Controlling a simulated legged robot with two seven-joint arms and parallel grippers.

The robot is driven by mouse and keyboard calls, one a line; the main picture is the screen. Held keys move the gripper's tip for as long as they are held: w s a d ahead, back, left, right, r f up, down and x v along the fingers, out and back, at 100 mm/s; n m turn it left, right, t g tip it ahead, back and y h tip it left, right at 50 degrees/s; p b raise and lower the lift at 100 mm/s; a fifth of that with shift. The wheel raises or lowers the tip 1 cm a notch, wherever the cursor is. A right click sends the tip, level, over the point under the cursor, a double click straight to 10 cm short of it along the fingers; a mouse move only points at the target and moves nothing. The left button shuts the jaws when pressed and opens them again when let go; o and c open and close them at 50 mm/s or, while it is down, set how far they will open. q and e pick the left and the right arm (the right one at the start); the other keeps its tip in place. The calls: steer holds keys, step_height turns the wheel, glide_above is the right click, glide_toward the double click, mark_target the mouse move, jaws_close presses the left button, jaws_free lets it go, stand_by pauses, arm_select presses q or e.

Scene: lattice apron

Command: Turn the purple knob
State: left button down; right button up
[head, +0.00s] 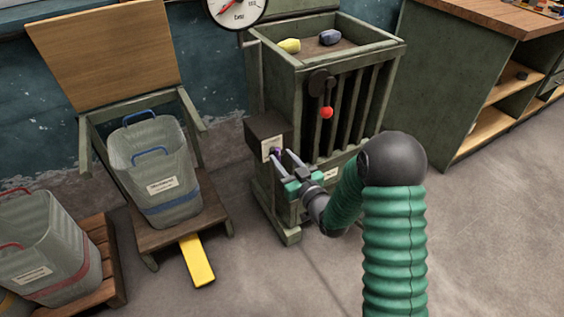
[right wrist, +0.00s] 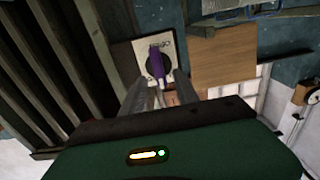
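The purple knob (head: 275,152) is on the pale plate of a dark box (head: 266,132) at the left side of the green slatted cabinet. In the right wrist view the knob (right wrist: 157,62) shows as a purple bar on a black round base. My right gripper (head: 285,156) is at the knob, its two fingers apart. In the right wrist view the fingertips (right wrist: 156,80) lie either side of the knob's near end. A gap seems to show beside it, and I cannot tell whether they touch it. My left gripper is not in view.
The slatted cabinet (head: 262,75) holds a yellow and a grey lump on top; a red ball knob (head: 327,112) is on its front. A clear bin (head: 150,205) stands on a wooden chair to the left, with a yellow pedal (head: 197,262) below. Floor at the right is clear.

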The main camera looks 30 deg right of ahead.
steer(key=shift+w, duration=0.45)
jaws_close()
